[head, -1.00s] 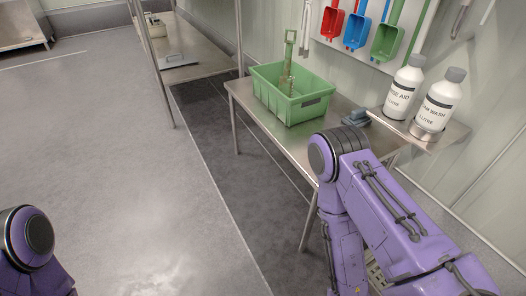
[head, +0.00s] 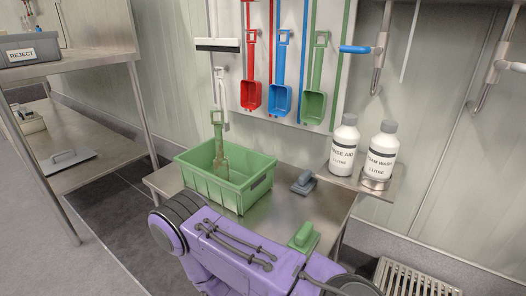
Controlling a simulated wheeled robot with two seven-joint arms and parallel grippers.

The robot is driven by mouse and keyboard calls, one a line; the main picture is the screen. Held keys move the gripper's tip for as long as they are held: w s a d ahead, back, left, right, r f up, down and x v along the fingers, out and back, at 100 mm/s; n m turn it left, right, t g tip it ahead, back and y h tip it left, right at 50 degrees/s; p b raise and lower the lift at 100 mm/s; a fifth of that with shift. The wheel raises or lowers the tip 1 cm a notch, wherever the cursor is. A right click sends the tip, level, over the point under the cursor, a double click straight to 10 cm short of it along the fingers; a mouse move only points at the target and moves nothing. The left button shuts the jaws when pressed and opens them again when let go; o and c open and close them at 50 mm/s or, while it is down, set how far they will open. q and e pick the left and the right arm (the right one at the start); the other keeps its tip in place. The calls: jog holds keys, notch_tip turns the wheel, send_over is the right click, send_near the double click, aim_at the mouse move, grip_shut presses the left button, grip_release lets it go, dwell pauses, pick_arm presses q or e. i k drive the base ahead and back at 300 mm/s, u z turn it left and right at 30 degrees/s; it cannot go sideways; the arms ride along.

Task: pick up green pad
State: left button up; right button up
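The green pad (head: 303,236), with a raised grip on top, lies near the front right of the metal table (head: 328,205) in the head view. My purple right arm crosses in front of the table, and its upper edge comes close to the pad and hides the surface just in front of it. Whether the arm touches the pad cannot be told. Neither gripper shows; only links of my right arm are in the picture, and my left arm is out of view.
A green crate (head: 205,187) holding a long-handled tool stands on the table's left. A grey pad (head: 304,183) lies behind the green one. Two white bottles, one marked rinse aid (head: 343,148), stand on a shelf at right. Scoops hang behind. A rack (head: 75,62) stands left.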

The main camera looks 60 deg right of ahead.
aim_at(304, 241)
jog(key=i, duration=1.55)
jog(key=z, duration=4.25)
